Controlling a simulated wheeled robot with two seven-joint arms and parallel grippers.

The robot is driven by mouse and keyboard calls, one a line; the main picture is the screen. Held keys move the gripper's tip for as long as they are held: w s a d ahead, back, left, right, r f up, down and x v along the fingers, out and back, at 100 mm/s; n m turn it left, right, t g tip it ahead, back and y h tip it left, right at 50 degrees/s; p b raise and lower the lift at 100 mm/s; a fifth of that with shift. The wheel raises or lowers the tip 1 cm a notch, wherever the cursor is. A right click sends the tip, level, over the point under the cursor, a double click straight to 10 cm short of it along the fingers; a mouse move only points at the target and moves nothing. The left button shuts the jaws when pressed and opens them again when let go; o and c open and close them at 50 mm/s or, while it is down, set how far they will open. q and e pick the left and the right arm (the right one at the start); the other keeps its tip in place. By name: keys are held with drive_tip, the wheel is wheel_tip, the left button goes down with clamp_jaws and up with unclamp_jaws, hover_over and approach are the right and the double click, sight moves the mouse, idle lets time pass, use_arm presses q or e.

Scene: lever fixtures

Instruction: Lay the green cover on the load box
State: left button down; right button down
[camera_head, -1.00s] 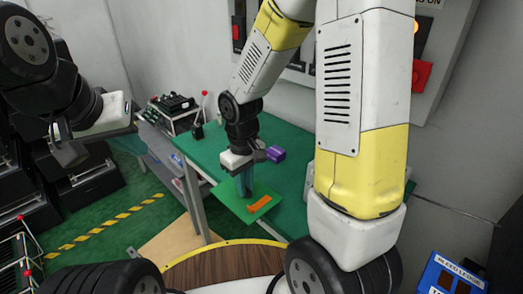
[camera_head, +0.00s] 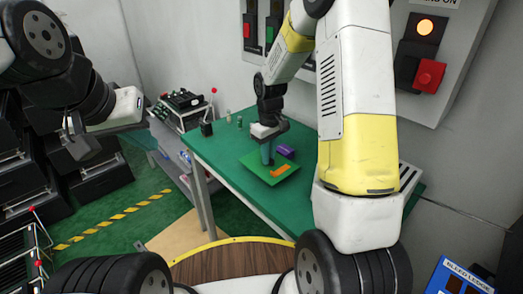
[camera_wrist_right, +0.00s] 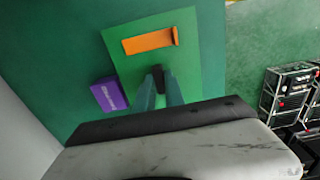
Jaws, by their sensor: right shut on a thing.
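The green cover (camera_head: 258,161) is a light green flat plate with an orange bar (camera_head: 283,171) and a dark knob (camera_wrist_right: 158,76) on it. My right gripper (camera_head: 268,155) points down and is shut on the knob; the fingers (camera_wrist_right: 159,88) show in the right wrist view. The cover is over or on the green table; I cannot tell whether it touches. A purple box (camera_head: 286,151) with white lettering is beside the cover's edge, also in the wrist view (camera_wrist_right: 109,94). I cannot tell which thing is the load box. My left gripper (camera_head: 80,141) hangs away from the table, its jaws unclear.
The green table (camera_head: 222,150) has small items (camera_head: 207,129) along its back left. A rack of black gear (camera_head: 180,103) stands behind it. A wall panel has a red button (camera_head: 428,74) and a lit orange lamp (camera_head: 425,26). A blue sign box (camera_head: 455,278) is at lower right.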

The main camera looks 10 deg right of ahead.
drive_tip(key=shift+f, duration=1.4)
drive_tip(key=c, duration=1.4)
unclamp_jaws()
drive_tip(key=shift+f, duration=0.15)
